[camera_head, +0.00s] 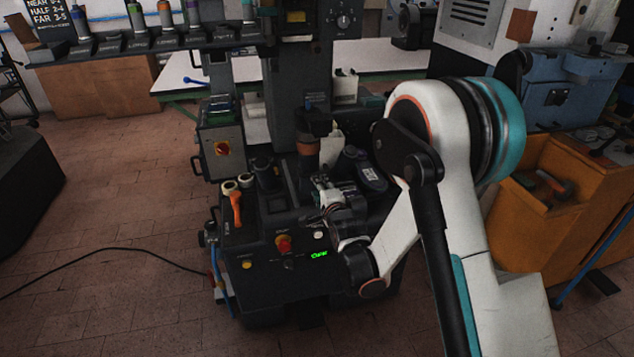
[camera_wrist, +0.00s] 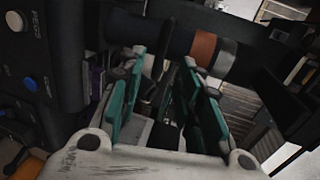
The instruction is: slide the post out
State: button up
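A dark upright post with a copper-orange band (camera_head: 308,146) stands at the middle of the press in the head view. In the wrist view a dark cylinder with an orange band (camera_wrist: 202,48) and a grey ring lies across the picture, just beyond the fingertips. I take it for the same post. My gripper (camera_wrist: 168,68) has teal-padded fingers that stand apart, with a dark gap between them. It looks open and empty. In the head view my gripper (camera_head: 326,192) is low in front of the post. Its fingertips are small there, and contact cannot be told.
The press base (camera_head: 285,210) has an orange-handled tool (camera_head: 235,208), a red knob (camera_head: 284,243) and a green display (camera_head: 319,254). A rack of banded cylinders (camera_head: 138,22) is at upper left. An orange cabinet (camera_head: 550,195) stands at right. The floor at left is mostly clear, with a cable.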

jog(key=shift+v, duration=1.15)
jog(key=shift+d+r, duration=0.1)
jog(key=s+d+r+n+g+h, duration=0.35)
jog(key=s+d+r+n, duration=0.35)
jog(key=s+d+r, duration=0.6)
jog(key=s+d+n+g, duration=0.2)
jog(key=s+d+n, duration=0.1)
jog(key=s, duration=0.9)
jog(key=s+d+n+g, duration=0.2)
jog(key=s+d+n, duration=0.2)
jog(key=s, duration=0.8)
jog(key=shift+s+d+r+n+h, duration=0.25)
jog(key=shift+s+r+n+h, duration=0.05)
jog(key=shift+s+n+h, duration=0.1)
